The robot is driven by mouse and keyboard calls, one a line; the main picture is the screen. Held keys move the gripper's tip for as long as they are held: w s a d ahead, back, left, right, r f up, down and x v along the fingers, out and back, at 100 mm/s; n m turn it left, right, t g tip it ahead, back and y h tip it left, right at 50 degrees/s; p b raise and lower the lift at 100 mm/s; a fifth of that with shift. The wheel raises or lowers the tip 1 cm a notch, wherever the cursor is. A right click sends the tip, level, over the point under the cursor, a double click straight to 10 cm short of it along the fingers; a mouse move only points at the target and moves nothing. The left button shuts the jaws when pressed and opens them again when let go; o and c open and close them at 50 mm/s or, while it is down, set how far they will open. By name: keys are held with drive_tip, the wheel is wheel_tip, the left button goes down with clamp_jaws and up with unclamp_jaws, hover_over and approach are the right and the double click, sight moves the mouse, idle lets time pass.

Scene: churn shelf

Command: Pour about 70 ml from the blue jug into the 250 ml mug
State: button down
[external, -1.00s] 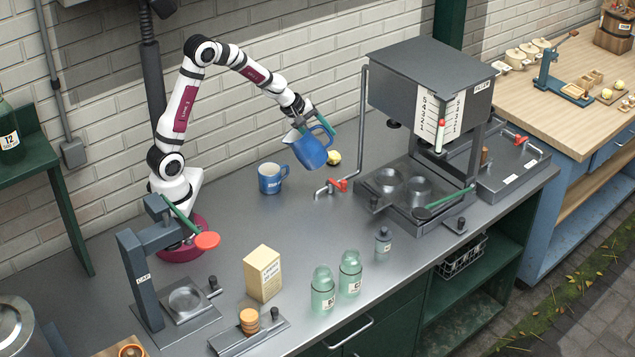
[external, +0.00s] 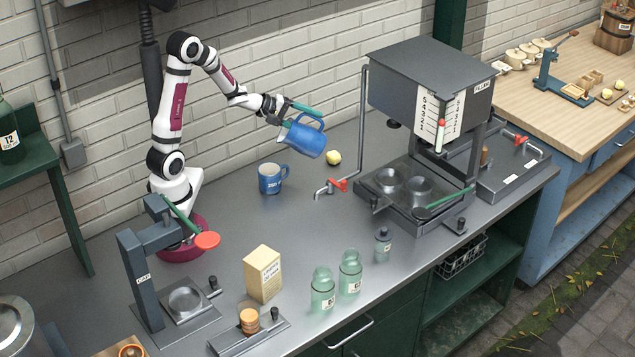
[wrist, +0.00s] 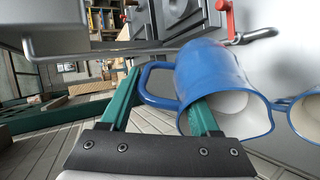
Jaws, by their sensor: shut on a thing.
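The blue jug (external: 305,138) is held in the air above the bench, tilted with its spout end toward the left and its base toward the right. My gripper (external: 296,109) is shut on the jug's handle; in the wrist view the green fingers (wrist: 160,105) reach to the blue handle (wrist: 154,84). The jug's pale inside shows at its mouth in the wrist view, with no stream visible. The blue mug (external: 271,179) stands upright on the bench, below and left of the jug. Its rim (wrist: 307,112) shows at the right edge of the wrist view. Its contents cannot be made out.
A yellow ball-like object (external: 334,157) lies behind and right of the mug. A tap with a red handle (external: 338,184) and the grey filling machine (external: 430,85) stand to the right. A box (external: 262,273) and green bottles (external: 350,272) stand in front. The bench around the mug is clear.

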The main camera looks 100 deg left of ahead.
sight(316, 131)
drive_tip(key=shift+s+r+t, duration=0.6)
drive_tip(key=shift+r+t, duration=0.1)
drive_tip(key=shift+t, duration=0.2)
drive_tip(key=shift+w+r+t+y+p, duration=0.2)
drive_tip(key=shift+t+y+p, duration=0.1)
drive_tip(key=shift+p, duration=0.15)
idle(0.7)
drive_tip(key=shift+s+d+r+t+p, duration=0.15)
drive_tip(key=shift+s+r+t+p, duration=0.1)
drive_tip(key=shift+s+t+p, duration=0.35)
idle(0.9)
drive_tip(key=w+f+g, duration=0.2)
drive_tip(key=w+g, duration=0.1)
drive_tip(key=shift+g, duration=0.3)
drive_tip(key=shift+w+a+f+g+h, duration=0.15)
drive_tip(key=shift+w+f+g+h, duration=0.15)
drive_tip(key=shift+f+g, duration=0.3)
drive_tip(key=shift+w+a+f+g+h, duration=0.1)
drive_tip(key=shift+w+f+g+h, duration=0.2)
drive_tip(key=shift+f+g, duration=0.3)
idle(0.7)
